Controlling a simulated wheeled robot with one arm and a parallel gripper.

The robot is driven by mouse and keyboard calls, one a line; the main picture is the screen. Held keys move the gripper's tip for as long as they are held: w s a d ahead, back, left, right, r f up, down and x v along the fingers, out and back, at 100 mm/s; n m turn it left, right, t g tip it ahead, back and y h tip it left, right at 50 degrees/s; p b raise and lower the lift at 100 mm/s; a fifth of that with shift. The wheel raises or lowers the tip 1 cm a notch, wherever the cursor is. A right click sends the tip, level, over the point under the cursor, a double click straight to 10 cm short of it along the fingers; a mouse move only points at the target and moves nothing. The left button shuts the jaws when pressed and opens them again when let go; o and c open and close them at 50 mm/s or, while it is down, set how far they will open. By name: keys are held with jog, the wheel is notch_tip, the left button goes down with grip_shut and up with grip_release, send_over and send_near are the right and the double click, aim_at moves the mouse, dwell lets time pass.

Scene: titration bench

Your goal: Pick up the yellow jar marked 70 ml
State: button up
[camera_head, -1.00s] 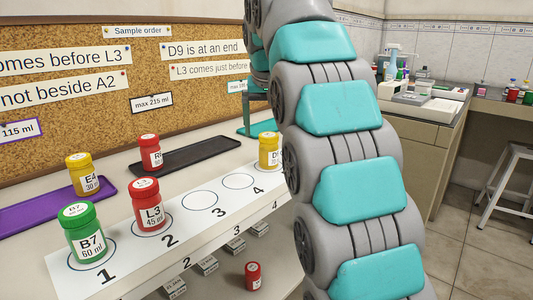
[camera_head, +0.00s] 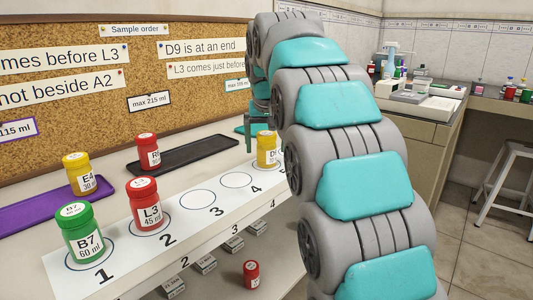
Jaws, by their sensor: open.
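A yellow jar (camera_head: 266,152) labelled D with a partly hidden mark stands upright on the white strip, past circle 4. Its volume mark is too small and covered to read. Another yellow jar (camera_head: 79,173), marked E4 30 ml, stands on the purple tray at the left. My gripper (camera_head: 262,128) is at the end of the arm, just above and behind the D jar, partly hidden by my arm links. It is open, with nothing seen held in it. Whether its fingers are around the jar cannot be told.
Green B7 (camera_head: 79,232) and red L3 (camera_head: 146,204) jars stand on circles 1 and 2 of the white strip (camera_head: 130,262). Circles 3 and 4 are empty. Another red jar (camera_head: 251,274) is below.

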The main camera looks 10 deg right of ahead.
jog(key=shift+w+f, duration=0.15)
jog(key=shift+f, duration=0.4)
jog(key=c, duration=1.5)
jog(key=shift+r, duration=0.15)
